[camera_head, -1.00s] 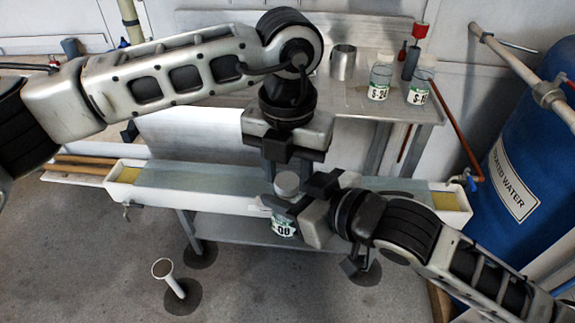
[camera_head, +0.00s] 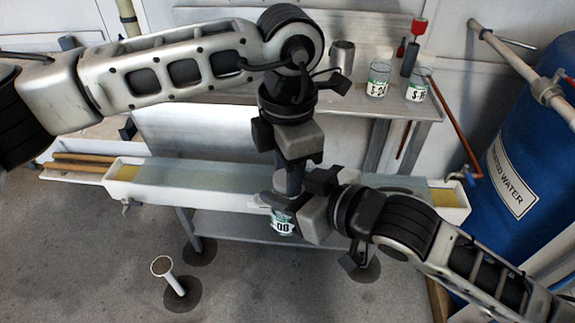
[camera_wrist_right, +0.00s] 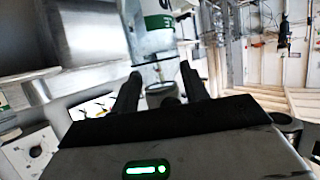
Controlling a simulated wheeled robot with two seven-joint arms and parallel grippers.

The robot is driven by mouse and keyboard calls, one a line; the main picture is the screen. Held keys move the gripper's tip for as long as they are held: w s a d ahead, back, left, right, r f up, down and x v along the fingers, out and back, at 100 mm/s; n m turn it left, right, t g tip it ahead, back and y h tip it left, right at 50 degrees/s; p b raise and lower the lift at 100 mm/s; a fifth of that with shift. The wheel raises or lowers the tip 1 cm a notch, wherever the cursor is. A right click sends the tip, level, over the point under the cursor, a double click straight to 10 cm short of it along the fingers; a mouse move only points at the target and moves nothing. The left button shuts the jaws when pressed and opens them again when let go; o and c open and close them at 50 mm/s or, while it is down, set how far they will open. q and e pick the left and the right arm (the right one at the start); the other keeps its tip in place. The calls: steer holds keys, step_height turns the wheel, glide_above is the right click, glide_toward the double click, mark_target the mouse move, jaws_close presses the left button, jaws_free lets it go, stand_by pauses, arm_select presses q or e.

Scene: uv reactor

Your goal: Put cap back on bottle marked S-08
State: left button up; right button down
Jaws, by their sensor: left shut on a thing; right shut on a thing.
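The bottle marked 08 (camera_head: 283,226) is upright above the long white trough, its label showing below my right gripper (camera_head: 287,206). My right gripper is shut on this bottle near its upper part. The bottle also shows in the right wrist view (camera_wrist_right: 150,32), between and beyond the fingers. My left gripper (camera_head: 289,184) points straight down directly over the bottle's top and is shut on the cap. The pale cap is mostly hidden by the fingers, so I cannot tell whether it is seated on the bottle's neck.
A long white trough (camera_head: 141,190) runs behind the grippers. On the metal bench behind stand a steel cup (camera_head: 342,57), a bottle marked S-24 (camera_head: 378,80) and another labelled bottle (camera_head: 417,90). A blue water barrel (camera_head: 535,150) stands at the right. A white floor pipe (camera_head: 167,272) stands at front left.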

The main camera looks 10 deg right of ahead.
arm_select(q)
steer(key=shift+w, duration=0.1)
steer(key=o, duration=1)
steer(key=shift+o, duration=0.4)
steer(key=shift+s+d+r, duration=0.1)
steer(key=shift+r, duration=1.1)
steer(key=shift+s+d+r, duration=0.1)
steer(key=shift+r, duration=1.05)
steer(key=shift+a, duration=0.1)
steer(key=c, duration=0.3)
steer(key=r+n, duration=0.2)
steer(key=n, duration=0.1)
steer(key=r+n, duration=0.5)
steer(key=n, duration=0.2)
steer(key=shift+w+a+r, duration=0.1)
steer(key=shift+a+r, duration=0.1)
steer(key=shift+a, duration=0.05)
steer(key=shift+c, duration=0.2)
steer(key=shift+f, duration=0.1)
